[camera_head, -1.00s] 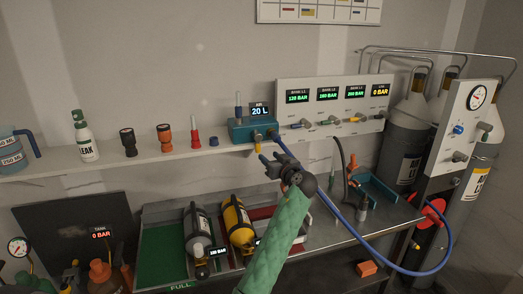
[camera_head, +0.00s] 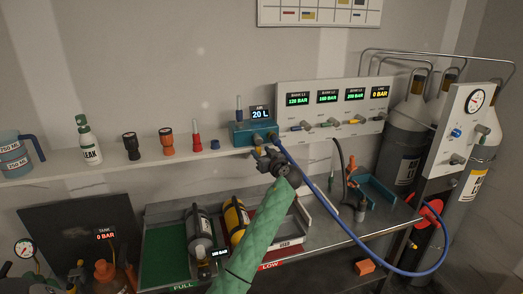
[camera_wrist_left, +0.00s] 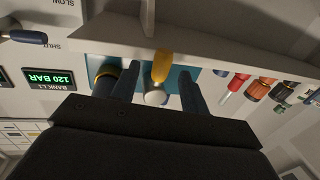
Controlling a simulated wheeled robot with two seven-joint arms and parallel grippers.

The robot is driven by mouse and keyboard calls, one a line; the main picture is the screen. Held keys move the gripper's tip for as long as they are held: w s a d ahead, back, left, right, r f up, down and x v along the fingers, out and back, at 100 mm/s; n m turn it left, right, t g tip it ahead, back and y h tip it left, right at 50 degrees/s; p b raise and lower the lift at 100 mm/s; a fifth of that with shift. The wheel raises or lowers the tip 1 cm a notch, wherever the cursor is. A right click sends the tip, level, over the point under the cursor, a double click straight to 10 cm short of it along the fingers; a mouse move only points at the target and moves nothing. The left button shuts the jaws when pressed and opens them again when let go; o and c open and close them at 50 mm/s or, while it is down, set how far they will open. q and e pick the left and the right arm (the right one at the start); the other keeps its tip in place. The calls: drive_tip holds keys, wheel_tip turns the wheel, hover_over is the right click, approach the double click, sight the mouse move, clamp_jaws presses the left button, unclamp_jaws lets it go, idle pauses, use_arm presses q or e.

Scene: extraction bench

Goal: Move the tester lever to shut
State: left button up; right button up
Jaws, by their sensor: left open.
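The tester appears to be the teal box (camera_head: 243,133) on the shelf, with a display reading 20 L. Its yellow lever (camera_wrist_left: 161,66) points up in the upside-down left wrist view, from a round silver hub (camera_wrist_left: 155,96). My left gripper (camera_head: 266,154) is open just in front of and below the box. In the left wrist view the fingers of my left gripper (camera_wrist_left: 158,88) stand on either side of the lever and hub, with gaps visible. Whether either finger touches the lever is unclear. My right gripper is not in view.
A blue hose (camera_head: 316,194) runs from the box down to the right. The shelf (camera_head: 75,165) carries a jug, a spray bottle and several fittings. A white valve panel (camera_head: 290,96) stands right of the box. Cylinders lie on the bench below.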

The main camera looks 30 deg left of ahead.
use_arm(q)
drive_tip(key=shift+w+a, duration=0.15)
drive_tip(key=shift+a, duration=0.05)
drive_tip(key=shift+c, duration=0.3)
drive_tip(key=c, duration=0.9)
drive_tip(key=shift+f, duration=0.1)
